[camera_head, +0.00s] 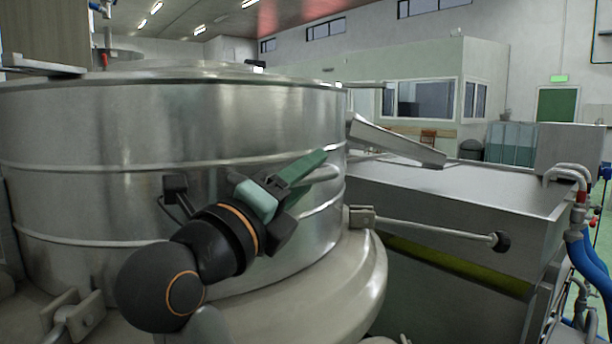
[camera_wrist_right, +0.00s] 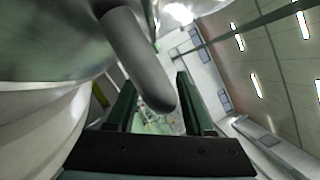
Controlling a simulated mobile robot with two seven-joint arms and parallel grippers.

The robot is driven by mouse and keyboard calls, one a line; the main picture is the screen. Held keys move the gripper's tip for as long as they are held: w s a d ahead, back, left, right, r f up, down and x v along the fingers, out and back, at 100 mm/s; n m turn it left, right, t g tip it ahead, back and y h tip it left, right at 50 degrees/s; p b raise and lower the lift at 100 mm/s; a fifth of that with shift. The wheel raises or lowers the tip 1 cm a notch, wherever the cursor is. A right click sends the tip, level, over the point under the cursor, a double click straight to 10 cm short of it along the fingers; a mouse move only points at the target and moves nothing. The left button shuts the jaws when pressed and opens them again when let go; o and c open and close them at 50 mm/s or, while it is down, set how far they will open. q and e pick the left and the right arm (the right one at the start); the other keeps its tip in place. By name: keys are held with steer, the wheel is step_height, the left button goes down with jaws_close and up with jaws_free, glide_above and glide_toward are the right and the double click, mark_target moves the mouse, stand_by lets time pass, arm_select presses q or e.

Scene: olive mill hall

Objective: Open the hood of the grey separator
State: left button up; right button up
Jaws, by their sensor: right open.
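The separator's hood (camera_head: 130,130) is a big shiny steel drum with raised bands, filling the left half of the head view. It looks lowered onto a paler rounded base (camera_head: 345,285). A short grey bar handle (camera_head: 322,174) sticks out from its side. My right gripper (camera_head: 306,177) is at this handle, its green fingers open. In the right wrist view, the handle (camera_wrist_right: 140,60) runs between the two open fingers (camera_wrist_right: 155,85), its rounded end inside the gap. Whether either finger touches it I cannot tell. My left gripper is in neither view.
A rod with a black knob (camera_head: 501,241) sticks out right from the base. A sloping steel chute (camera_head: 400,143) and a long steel-topped machine (camera_head: 470,185) stand close on the right. Blue hoses (camera_head: 585,258) hang at the far right. A clamp bracket (camera_head: 72,316) sits lower left.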

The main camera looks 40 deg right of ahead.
jaws_close()
stand_by(0.4)
stand_by(1.0)
